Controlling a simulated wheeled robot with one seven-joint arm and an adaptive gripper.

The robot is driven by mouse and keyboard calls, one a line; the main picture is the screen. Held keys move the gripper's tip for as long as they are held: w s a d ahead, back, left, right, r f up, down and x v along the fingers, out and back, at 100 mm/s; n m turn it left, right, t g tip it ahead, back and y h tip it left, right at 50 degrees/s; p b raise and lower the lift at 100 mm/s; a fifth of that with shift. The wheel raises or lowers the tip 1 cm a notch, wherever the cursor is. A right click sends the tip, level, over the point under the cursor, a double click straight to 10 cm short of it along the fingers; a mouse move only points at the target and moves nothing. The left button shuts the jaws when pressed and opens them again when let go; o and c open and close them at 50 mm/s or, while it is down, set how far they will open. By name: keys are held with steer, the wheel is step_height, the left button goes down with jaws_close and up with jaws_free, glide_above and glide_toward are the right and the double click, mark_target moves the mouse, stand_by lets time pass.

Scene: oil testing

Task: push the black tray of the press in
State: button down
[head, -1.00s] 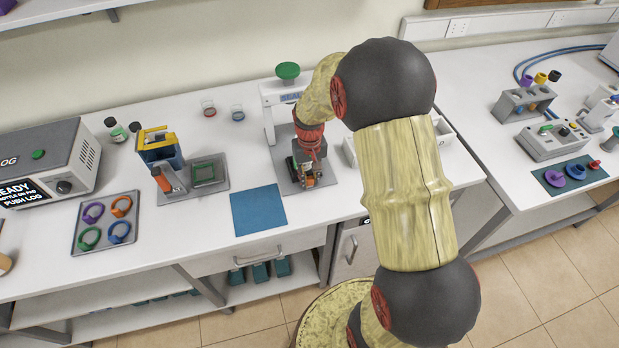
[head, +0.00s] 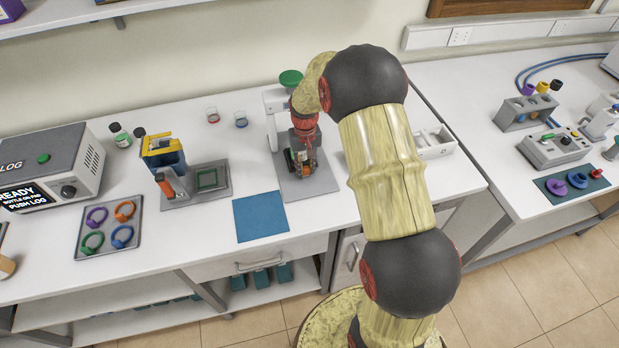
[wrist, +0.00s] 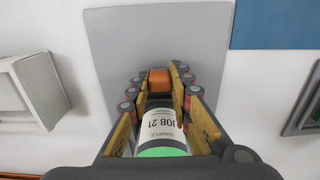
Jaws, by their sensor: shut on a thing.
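The press (head: 272,128) is a white stand with a green knob (head: 290,78) on a grey base plate (head: 318,190). My gripper (head: 302,160) is low over this plate, pointing down at the front of the press. In the wrist view my gripper (wrist: 160,85) is shut, its fingertips on either side of an orange block (wrist: 159,79), which looks like a handle. The black tray is hidden by the gripper and bottle.
A blue mat (head: 261,217) lies to the left of the plate. A white rack (head: 434,142) stands to its right. Further left are a blue and yellow device (head: 165,160), a tray of coloured rings (head: 108,228) and a grey logging box (head: 52,165). Two small glass dishes lie behind.

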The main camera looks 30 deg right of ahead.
mark_target(302, 157)
steer(key=w, duration=0.2)
steer(key=w+d, duration=0.1)
steer(key=w, duration=0.1)
steer(key=shift+w+d, duration=0.2)
steer(key=shift+w, duration=0.2)
steer(key=c, duration=1.6)
jaws_free()
steer(key=shift+s, duration=0.1)
step_height(302, 157, up, 12)
